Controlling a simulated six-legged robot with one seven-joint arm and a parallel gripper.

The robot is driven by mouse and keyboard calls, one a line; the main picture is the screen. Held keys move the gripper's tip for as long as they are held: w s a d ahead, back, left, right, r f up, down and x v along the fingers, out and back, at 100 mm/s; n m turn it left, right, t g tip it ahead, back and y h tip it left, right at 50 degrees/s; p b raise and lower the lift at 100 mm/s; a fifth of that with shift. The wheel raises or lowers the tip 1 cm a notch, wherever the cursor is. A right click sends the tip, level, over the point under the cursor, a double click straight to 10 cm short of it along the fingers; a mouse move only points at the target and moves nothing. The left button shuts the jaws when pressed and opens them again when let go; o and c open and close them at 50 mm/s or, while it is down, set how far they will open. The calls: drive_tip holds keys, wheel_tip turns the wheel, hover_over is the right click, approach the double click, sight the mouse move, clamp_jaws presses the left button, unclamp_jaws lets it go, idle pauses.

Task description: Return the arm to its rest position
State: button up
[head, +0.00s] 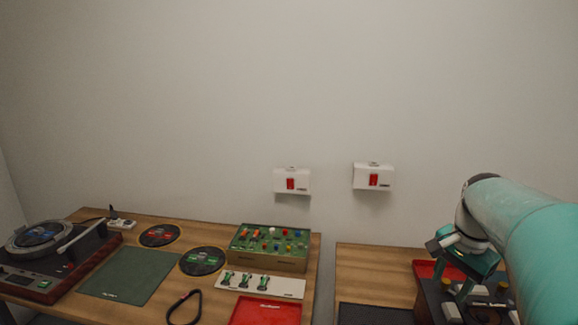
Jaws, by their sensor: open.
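My teal arm (525,235) reaches in from the right edge of the head view. My gripper (462,285) is at its lower end, pointing down over the right-hand table. It is open, with its fingers above or beside a dark box with small metal and yellow parts (502,287). Nothing is seen held between the fingers. I cannot tell whether the fingers touch the box, as the arm and hand hide part of it.
The left table holds a turntable (45,255), a green mat (127,275), two dark discs, a green box with coloured knobs (270,247) and a red tray (265,311). Two white wall boxes with red switches (291,183) hang above. A gap separates the tables (375,270).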

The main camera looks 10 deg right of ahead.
drive_tip(key=s+a+n+t, duration=0.1)
drive_tip(key=s+a+n, duration=0.2)
drive_tip(key=a, duration=0.5)
drive_tip(key=s+a+f+n+t, duration=0.1)
drive_tip(key=s+a+n, duration=0.3)
drive_tip(key=a+n, duration=0.2)
drive_tip(key=s+a+f+n+t, duration=0.1)
drive_tip(key=s+a+n, duration=0.3)
drive_tip(key=a, duration=0.6)
drive_tip(key=shift+s+n+t, duration=0.25)
drive_tip(key=shift+n+t, duration=0.15)
drive_tip(key=shift+t, duration=0.2)
drive_tip(key=shift+a+f, duration=0.1)
